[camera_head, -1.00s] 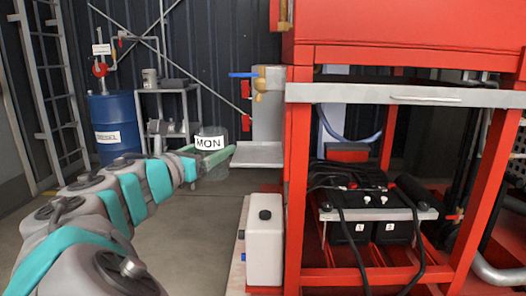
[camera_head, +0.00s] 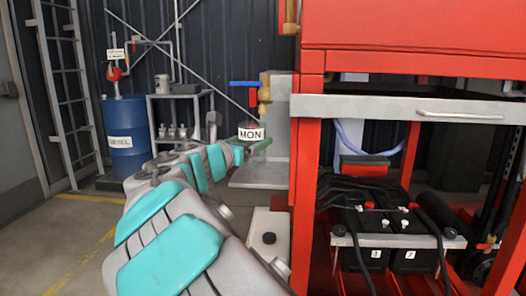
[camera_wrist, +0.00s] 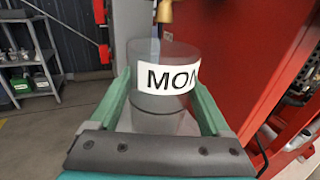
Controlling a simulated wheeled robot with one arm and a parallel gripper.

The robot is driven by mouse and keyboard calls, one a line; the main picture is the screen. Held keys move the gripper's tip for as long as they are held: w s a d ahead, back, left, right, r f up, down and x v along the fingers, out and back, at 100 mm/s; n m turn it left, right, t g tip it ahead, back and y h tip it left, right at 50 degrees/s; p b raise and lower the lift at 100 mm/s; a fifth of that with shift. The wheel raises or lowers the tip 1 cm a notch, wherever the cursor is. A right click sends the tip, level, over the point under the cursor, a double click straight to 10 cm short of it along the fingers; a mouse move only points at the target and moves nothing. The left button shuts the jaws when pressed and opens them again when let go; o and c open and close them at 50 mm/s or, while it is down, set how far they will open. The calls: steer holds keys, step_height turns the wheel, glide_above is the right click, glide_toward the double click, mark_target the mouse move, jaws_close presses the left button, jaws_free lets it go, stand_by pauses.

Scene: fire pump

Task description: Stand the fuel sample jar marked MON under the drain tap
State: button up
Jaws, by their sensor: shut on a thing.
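The clear jar marked MON (camera_wrist: 165,95) stands upright between the two green fingers of my gripper (camera_wrist: 160,107), which is shut on it. In the head view the MON jar (camera_head: 251,133) is at the end of my arm, in front of the grey back plate. The brass drain tap (camera_head: 265,88) with its blue lever is just above and slightly right of the jar. In the wrist view the brass spout (camera_wrist: 165,12) shows above and behind the jar's rim. The grey shelf (camera_head: 258,178) is below the jar; my gripper hides where the jar's base is relative to it.
The red pump frame (camera_head: 308,160) stands close to the right of the jar. A white container (camera_head: 270,235) is below the shelf. A blue diesel drum (camera_head: 126,135) and a grey rack (camera_head: 185,105) with small jars stand at the back left. Floor is open at left.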

steer(key=x, duration=0.5)
steer(key=shift+w+f, duration=0.15)
steer(key=shift+f, duration=0.15)
steer(key=shift+w+f, duration=0.2)
steer(key=shift+f, duration=1.5)
steer(key=shift+d+f, duration=0.1)
steer(key=o, duration=1.3)
steer(key=shift+s, duration=0.2)
steer(key=shift+b+v, duration=0.4)
steer(key=shift+v, duration=5.45)
